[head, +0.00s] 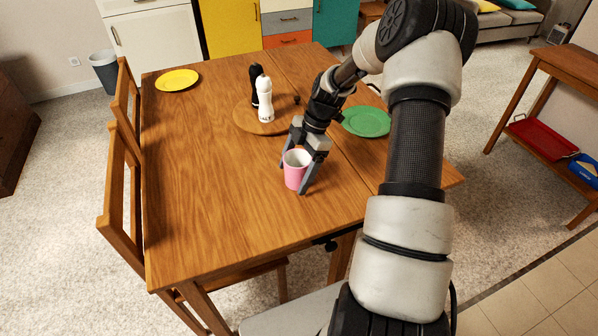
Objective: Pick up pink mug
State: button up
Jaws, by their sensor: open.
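The pink mug (294,174) stands upright on the wooden table (215,215), near the table's front right part. Its white inside shows at the top. My gripper (296,172) is open and points down at the mug, with one finger on the left rear side and the other on the right front side. The mug sits between the fingers. I cannot tell whether either finger touches it. No handle shows on the mug.
A round wooden board (243,118) holds a white shaker (265,99) and a black shaker (256,82) behind my gripper. A green plate (366,121) lies to the right, a yellow plate (177,80) far left. Chairs (118,190) line the left edge. The table's front left is clear.

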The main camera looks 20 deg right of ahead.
jog(key=c, duration=1.4)
